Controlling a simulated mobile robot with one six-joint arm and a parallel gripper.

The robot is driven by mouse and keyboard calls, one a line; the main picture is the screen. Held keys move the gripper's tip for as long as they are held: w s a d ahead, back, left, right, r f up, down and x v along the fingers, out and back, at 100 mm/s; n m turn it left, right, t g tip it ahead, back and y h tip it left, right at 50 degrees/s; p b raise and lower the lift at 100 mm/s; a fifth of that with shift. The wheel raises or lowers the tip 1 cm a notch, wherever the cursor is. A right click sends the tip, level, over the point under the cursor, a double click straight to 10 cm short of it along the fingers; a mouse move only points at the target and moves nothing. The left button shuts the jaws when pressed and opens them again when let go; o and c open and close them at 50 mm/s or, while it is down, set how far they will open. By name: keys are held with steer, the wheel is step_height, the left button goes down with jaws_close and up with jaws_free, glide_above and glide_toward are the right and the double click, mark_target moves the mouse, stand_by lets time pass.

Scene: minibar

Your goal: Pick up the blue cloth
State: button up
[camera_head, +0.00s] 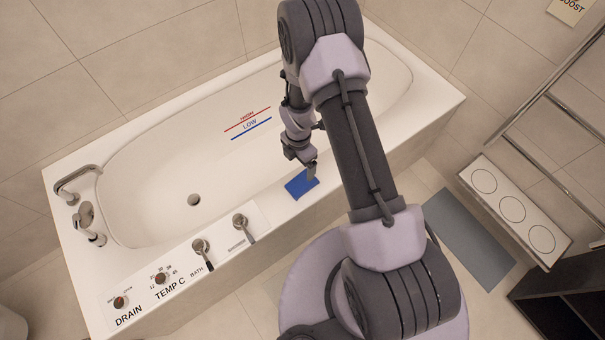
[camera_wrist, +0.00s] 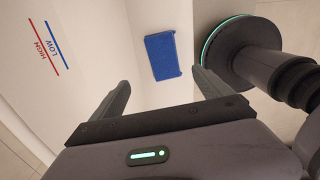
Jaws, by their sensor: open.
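The blue cloth (camera_head: 300,184) lies flat on the near rim of the white bathtub, left of my arm in the head view. In the wrist view the blue cloth (camera_wrist: 162,56) is a small rectangle beyond the fingertips, roughly centred between them. My gripper (camera_head: 311,171) is above the cloth at its upper right edge in the head view. In the wrist view my gripper (camera_wrist: 160,80) has its two fingers wide apart with nothing between them. Whether the fingertips touch the cloth cannot be told, but they look apart from it.
The bathtub (camera_head: 130,150) has HIGH and LOW lines inside. Levers (camera_head: 241,222), knobs and a tap (camera_head: 75,183) stand on its left and front rim. A white three-ring panel (camera_head: 512,208), a grey mat (camera_head: 468,240) and a metal rail (camera_head: 545,95) are at right.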

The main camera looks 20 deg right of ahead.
steer(key=b, duration=0.2)
glide_above(302, 183)
steer(key=f, duration=0.7)
steer(key=shift+w+a+f, duration=0.1)
steer(key=shift+w+a, duration=0.25)
steer(key=shift+w, duration=0.05)
steer(key=f+b, duration=0.1)
steer(key=f, duration=0.2)
steer(key=f+b, duration=0.1)
steer(key=f, duration=0.1)
steer(key=shift+s+d+f+b, duration=0.15)
steer(key=shift+s+d+b, duration=0.15)
steer(key=shift+b, duration=0.05)
steer(key=c, duration=1.4)
steer(key=shift+r, duration=0.25)
steer(key=shift+c, duration=0.3)
